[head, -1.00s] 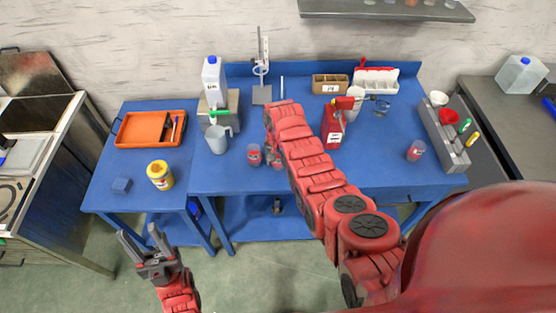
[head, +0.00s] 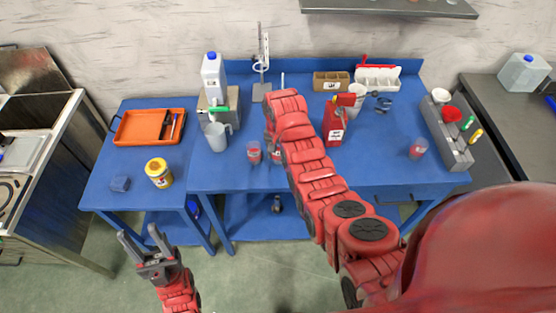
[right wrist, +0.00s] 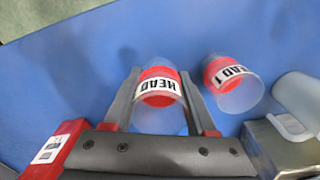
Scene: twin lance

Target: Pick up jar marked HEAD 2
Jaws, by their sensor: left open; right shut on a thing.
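In the right wrist view, my right gripper (right wrist: 160,76) is shut on a clear jar (right wrist: 158,98) with red contents and a white label. The label reads HEAD upside down; its number is not readable. In the head view my right arm hides the gripper and most of this jar (head: 276,155). A similar jar, HEAD 1 (right wrist: 232,82), stands just right of it in the wrist view; it also shows in the head view (head: 254,152). A third similar jar (head: 418,148) stands at the table's right. My left gripper (head: 145,236) is open and empty before the left table.
A red canister (head: 334,125) stands right of the arm. A grey rack (head: 446,135) stands far right.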

